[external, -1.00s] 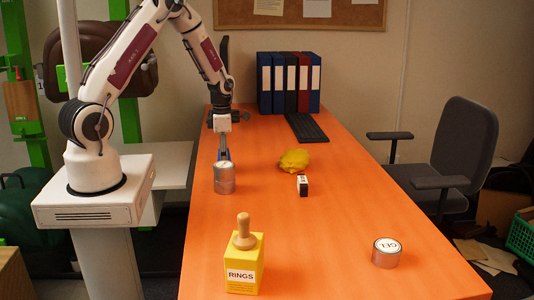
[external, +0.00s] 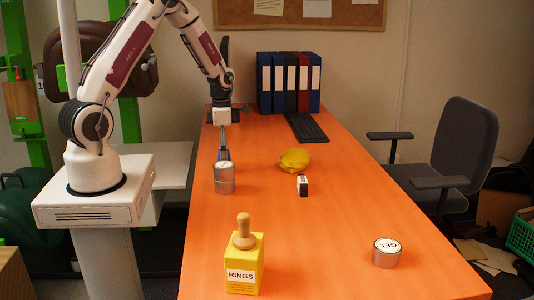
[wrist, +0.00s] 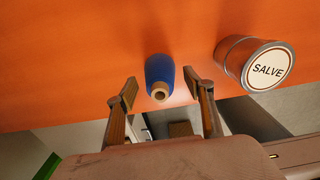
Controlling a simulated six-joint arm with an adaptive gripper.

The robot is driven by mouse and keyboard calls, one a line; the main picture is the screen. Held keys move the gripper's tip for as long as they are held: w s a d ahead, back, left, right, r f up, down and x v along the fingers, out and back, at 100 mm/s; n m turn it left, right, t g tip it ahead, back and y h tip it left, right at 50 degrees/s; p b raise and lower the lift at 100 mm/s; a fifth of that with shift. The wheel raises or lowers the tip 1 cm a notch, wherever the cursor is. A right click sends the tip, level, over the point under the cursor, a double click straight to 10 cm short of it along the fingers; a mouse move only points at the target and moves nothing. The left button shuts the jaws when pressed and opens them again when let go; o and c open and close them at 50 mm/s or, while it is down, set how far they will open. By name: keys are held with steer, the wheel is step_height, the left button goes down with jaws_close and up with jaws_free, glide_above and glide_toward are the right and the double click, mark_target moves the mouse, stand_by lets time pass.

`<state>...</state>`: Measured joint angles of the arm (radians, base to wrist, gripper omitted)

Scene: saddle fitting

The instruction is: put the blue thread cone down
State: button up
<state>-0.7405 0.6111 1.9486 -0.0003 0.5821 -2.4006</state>
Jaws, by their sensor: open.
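The blue thread cone (wrist: 159,72) stands on the orange table between my open fingers in the wrist view, its tan tip towards the camera. Gaps show between it and both fingertips. In the external view only a little of the blue cone (external: 223,154) shows behind the grey tin; its base is hidden. My gripper (external: 223,145) points down over the table's left side, just above and behind the tin. In the wrist view my gripper (wrist: 160,87) is open, with one finger on each side of the cone.
The SALVE tin (external: 224,180) stands close beside the cone; it also shows in the wrist view (wrist: 238,58). A yellow lump (external: 294,160) and a small black-and-white box (external: 302,185) lie to the right. A RINGS box (external: 245,265) and GEL tin (external: 387,255) are nearer. The middle front is clear.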

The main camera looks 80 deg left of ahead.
step_height(320, 180, up, 10)
steer(key=shift+f, duration=0.1)
stand_by(0.4)
stand_by(0.7)
steer(key=shift+w+d+r+m, duration=0.1)
steer(key=shift+d+r+m, duration=0.2)
steer(key=s+d+r+m+t+y, duration=0.1)
steer(key=d+r+m+t, duration=0.2)
steer(key=d+r+m, duration=1.3)
steer(key=s+d+r+m+t, duration=0.1)
steer(key=s+d+m, duration=0.5)
steer(key=m, duration=0.3)
steer(key=s+d+r+m+t+h, duration=0.1)
steer(key=s+d+m, duration=0.5)
steer(key=d+m, duration=0.3)
steer(key=shift+d+m+t, duration=0.2)
steer(key=shift+m+t, duration=0.1)
steer(key=shift+m, duration=0.4)
